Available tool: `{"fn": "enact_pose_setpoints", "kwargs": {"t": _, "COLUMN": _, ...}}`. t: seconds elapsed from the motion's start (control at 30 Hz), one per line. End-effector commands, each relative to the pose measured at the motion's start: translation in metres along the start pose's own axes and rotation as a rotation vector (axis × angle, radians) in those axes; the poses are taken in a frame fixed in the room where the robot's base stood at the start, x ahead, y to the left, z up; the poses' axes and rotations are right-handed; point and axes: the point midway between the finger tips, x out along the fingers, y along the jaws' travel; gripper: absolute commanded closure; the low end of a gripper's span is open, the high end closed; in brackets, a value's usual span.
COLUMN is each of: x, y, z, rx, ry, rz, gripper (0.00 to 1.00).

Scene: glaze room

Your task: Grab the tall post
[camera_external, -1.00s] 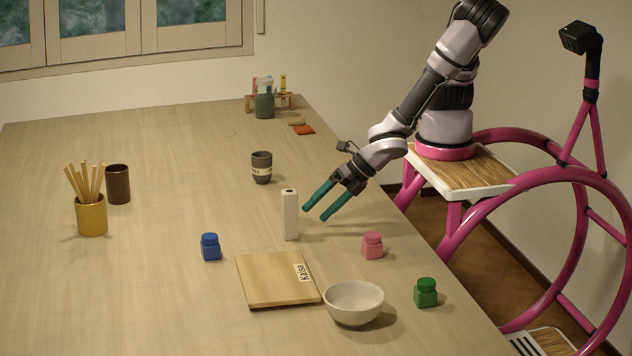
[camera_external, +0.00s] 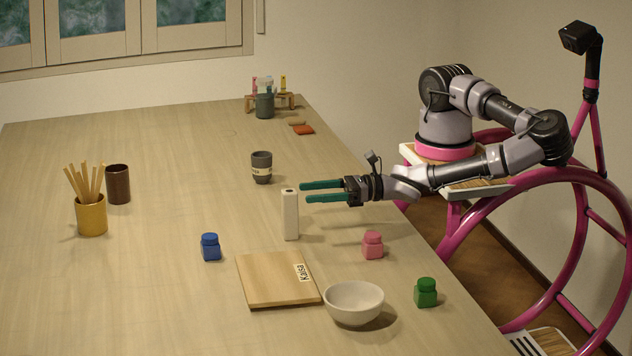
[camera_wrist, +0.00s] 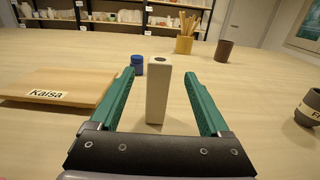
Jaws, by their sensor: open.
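The tall post is a white, upright, square-sided block (camera_external: 290,216) with a dark hole in its top, standing on the table. In the wrist view the post (camera_wrist: 158,92) stands upright ahead, in the gap between the two green fingers. My gripper (camera_external: 302,192) is open and empty, its fingers level and pointing left at the post in the external view. The fingertips are close to the post's upper part. I cannot tell whether they reach past its near face. In the wrist view my gripper (camera_wrist: 163,80) has one finger on each side of the post, with gaps on both sides.
A wooden board marked Kaisa (camera_external: 275,280), a blue jar (camera_external: 210,247), a pink jar (camera_external: 372,246), a white bowl (camera_external: 353,303) and a green jar (camera_external: 426,293) stand nearby. A grey cup (camera_external: 261,168) is behind the post. A yellow pot of sticks (camera_external: 91,215) is far left.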

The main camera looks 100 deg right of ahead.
Motion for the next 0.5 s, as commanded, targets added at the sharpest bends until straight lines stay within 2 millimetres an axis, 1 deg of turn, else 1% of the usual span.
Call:
{"fn": "enact_pose_setpoints", "kwargs": {"t": 0.03, "x": 0.009, "y": -0.002, "z": 0.000, "rx": 0.004, "ry": 0.001, "rz": -0.006, "gripper": 0.20}}
{"fn": "enact_pose_setpoints", "kwargs": {"t": 0.13, "x": 0.025, "y": -0.002, "z": 0.000, "rx": 0.005, "ry": 0.002, "rz": -0.005, "gripper": 0.20}}
{"fn": "enact_pose_setpoints", "kwargs": {"t": 0.23, "x": 0.035, "y": -0.001, "z": 0.000, "rx": 0.004, "ry": 0.002, "rz": -0.003, "gripper": 0.20}}
{"fn": "enact_pose_setpoints", "kwargs": {"t": 0.37, "x": 0.043, "y": -0.001, "z": 0.000, "rx": 0.005, "ry": 0.003, "rz": -0.003, "gripper": 0.20}}
{"fn": "enact_pose_setpoints", "kwargs": {"t": 0.5, "x": 0.061, "y": -0.002, "z": 0.001, "rx": 0.008, "ry": 0.003, "rz": -0.005, "gripper": 0.20}}
